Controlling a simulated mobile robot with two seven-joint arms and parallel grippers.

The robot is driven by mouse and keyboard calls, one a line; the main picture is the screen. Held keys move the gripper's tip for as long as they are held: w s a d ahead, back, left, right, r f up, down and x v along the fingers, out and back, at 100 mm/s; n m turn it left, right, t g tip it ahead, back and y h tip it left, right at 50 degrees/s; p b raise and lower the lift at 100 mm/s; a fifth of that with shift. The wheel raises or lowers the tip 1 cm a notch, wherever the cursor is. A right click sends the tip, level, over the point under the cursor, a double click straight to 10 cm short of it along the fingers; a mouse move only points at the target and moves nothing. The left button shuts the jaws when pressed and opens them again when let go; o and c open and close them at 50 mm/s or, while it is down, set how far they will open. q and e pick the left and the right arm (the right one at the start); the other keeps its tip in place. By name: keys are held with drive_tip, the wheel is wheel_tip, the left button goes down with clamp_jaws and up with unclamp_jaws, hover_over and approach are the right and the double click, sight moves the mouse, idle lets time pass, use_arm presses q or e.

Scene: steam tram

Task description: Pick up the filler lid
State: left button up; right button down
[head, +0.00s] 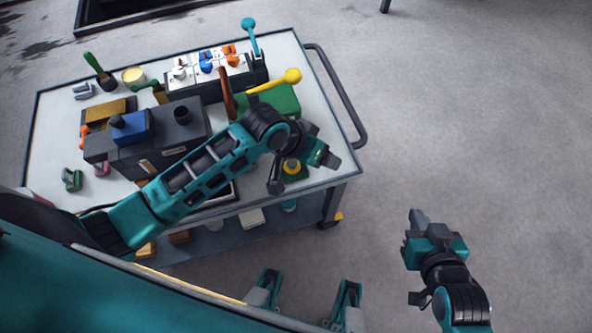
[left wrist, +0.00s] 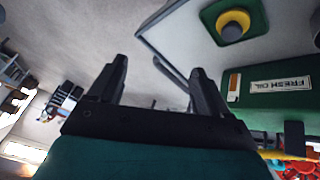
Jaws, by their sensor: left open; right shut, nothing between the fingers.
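No part is marked as the filler lid, so I cannot tell for sure which one it is. A blue block with a black knob (head: 133,127) sits on the dark model tram body (head: 165,145) on the cart. A yellow ring with a dark middle (head: 292,168) on a green square base lies near the cart's front right corner; it also shows in the left wrist view (left wrist: 233,25). My left gripper (head: 327,157) is open and empty above the cart's right edge; its two fingers show apart in the left wrist view (left wrist: 157,85). My right gripper (head: 416,222) is shut and empty, over the floor.
The cart (head: 325,110) has a handle rail (head: 340,95) on its right. A green "FRESH OIL" box (left wrist: 275,88), a yellow-knobbed lever (head: 291,76) and a switch panel (head: 215,68) stand on it. My left arm crosses over the cart. Floor at right is clear.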

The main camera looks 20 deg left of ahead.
use_arm(q)
drive_tip(key=w+g, duration=0.1)
drive_tip(key=g+y+b, duration=0.3)
drive_tip(key=y+b, duration=0.2)
hover_over(294, 164)
drive_tip(key=shift+m, duration=0.3)
drive_tip(key=f, duration=0.4)
drive_tip(key=shift+w+d+f, duration=0.1)
drive_tip(key=shift+w, duration=0.15)
drive_tip(key=f+b, duration=0.1)
drive_tip(key=f, duration=0.2)
drive_tip(key=f+b, duration=0.1)
drive_tip(key=f, duration=0.1)
drive_tip(key=shift+s+f+b, duration=0.25)
drive_tip(key=shift+f+b, duration=0.05)
use_arm(e)
drive_tip(key=f, duration=0.1)
drive_tip(key=a+f, duration=0.1)
drive_tip(key=f, duration=0.1)
drive_tip(key=w+f, duration=0.1)
drive_tip(key=f, duration=0.1)
drive_tip(key=shift+a+f, duration=0.25)
use_arm(q)
drive_tip(key=shift+c, duration=0.4)
drive_tip(key=c, duration=1.1)
drive_tip(key=shift+r, duration=0.1)
